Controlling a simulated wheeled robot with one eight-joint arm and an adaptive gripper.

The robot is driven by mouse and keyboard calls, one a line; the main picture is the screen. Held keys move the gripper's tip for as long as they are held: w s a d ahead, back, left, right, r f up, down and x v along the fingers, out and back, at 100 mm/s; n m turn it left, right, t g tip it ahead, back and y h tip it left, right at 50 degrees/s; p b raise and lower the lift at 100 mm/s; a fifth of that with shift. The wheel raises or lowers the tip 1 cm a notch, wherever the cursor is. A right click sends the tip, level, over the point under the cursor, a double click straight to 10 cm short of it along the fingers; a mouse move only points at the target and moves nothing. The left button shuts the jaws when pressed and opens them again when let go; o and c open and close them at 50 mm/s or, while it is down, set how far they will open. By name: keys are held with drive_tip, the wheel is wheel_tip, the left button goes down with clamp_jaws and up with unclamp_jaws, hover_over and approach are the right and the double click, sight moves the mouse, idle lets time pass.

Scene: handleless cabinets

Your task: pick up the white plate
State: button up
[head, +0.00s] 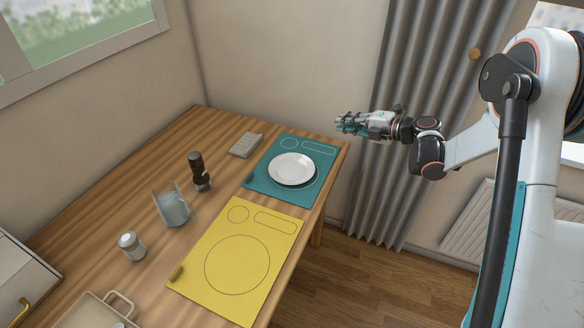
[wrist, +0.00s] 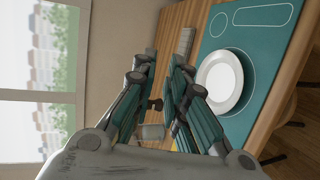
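The white plate (head: 292,169) lies flat on the teal placemat (head: 256,184) near the table's far right corner.
A yellow placemat (head: 237,266) lies nearer on the wooden table. A dark mill (head: 199,171), a clear glass container (head: 173,207) and a shaker (head: 131,246) stand left of the mats. A grey block (head: 246,145) lies behind. A grey curtain (head: 400,100) hangs beyond my gripper.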

drive_tip(key=s+d+f+n+g+h, duration=0.1)
drive_tip(key=s+f+g, duration=0.1)
drive_tip(key=f, duration=0.5)
drive_tip(key=s+d+f+n+g, duration=0.1)
drive_tip(key=s+f+g, duration=0.15)
drive_tip(key=f, duration=0.55)
drive_tip(key=b, duration=0.2)
approach(314, 178)
drive_tip(key=a, duration=0.2)
drive_tip(key=a+r, duration=0.1)
drive_tip(key=shift+w+a, duration=0.15)
drive_tip(key=shift+w, duration=0.2)
drive_tip(key=shift+b+x, duration=1.25)
drive_tip(key=shift+x, duration=1.9)
drive_tip(key=shift+w, duration=0.1)
clamp_jaws()
